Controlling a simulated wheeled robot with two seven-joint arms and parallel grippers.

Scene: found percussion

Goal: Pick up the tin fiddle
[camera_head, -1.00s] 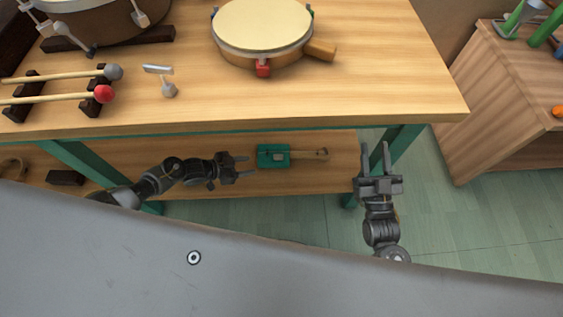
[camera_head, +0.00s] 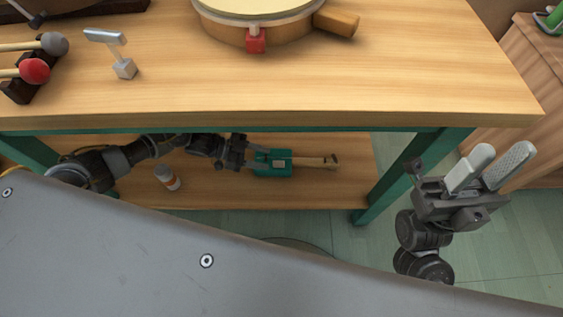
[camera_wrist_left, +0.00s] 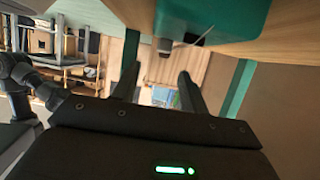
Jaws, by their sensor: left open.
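The tin fiddle has a green box-shaped body (camera_head: 273,163) and a wooden neck pointing right; it lies on the lower shelf of the bench in the head view. My left gripper (camera_head: 250,156) is at the body's left end, its fingers overlapping the body's edge in the picture. In the left wrist view the green body (camera_wrist_left: 225,18) shows large at the top, above the spread fingers (camera_wrist_left: 160,88), with nothing seen between them. My right gripper (camera_head: 490,166) is open and empty, right of the bench leg.
The wooden bench top (camera_head: 400,80) overhangs the shelf (camera_head: 345,190). A green leg (camera_head: 405,180) stands right of the fiddle. A small bottle (camera_head: 167,177) lies on the shelf below my left arm.

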